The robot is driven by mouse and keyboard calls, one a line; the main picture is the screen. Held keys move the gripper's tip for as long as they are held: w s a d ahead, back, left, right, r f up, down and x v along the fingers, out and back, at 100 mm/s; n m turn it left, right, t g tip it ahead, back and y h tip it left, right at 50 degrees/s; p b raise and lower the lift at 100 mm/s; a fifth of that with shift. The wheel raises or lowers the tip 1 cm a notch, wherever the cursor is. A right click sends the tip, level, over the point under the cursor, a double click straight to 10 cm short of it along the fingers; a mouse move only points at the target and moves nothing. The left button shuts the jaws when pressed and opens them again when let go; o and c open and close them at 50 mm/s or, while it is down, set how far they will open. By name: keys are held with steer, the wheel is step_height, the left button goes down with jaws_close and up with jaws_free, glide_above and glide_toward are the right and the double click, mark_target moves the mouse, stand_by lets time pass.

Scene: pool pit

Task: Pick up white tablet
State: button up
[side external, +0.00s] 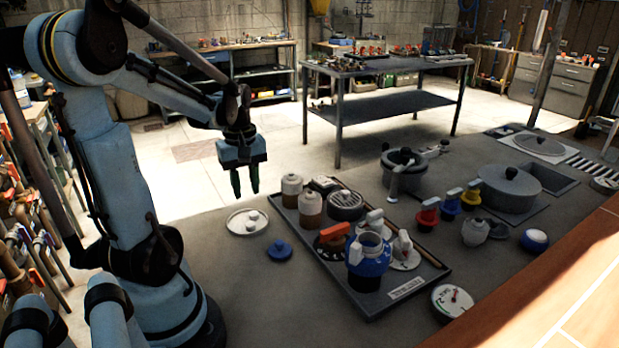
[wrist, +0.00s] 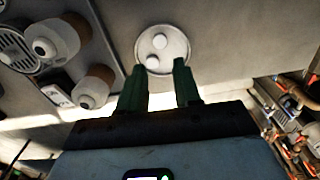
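Two small white tablets lie on a round white dish (side external: 236,220) on the grey floor or deck, left of the dark tray. One tablet (side external: 253,215) is toward the far side and the other tablet (side external: 250,226) is nearer. In the wrist view, the dish (wrist: 176,48) is just ahead of my fingertips, with one tablet (wrist: 159,41) near its middle and the other tablet (wrist: 152,62) near its lower edge. My gripper (side external: 246,194) points down above the dish. Its green fingers (wrist: 159,67) are apart with nothing between them.
A dark tray (side external: 433,270) holds brown-and-white bottles (side external: 291,190), a blue pump-like part (side external: 369,262) and other fittings. A blue cap (side external: 279,251) lies between dish and tray. A round gauge (side external: 452,300) lies in front. Floor left of the dish is clear.

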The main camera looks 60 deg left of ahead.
mark_target(250, 224)
steer(key=shift+d+f, duration=0.15)
steer(key=shift+f, duration=4.45)
jaws_close()
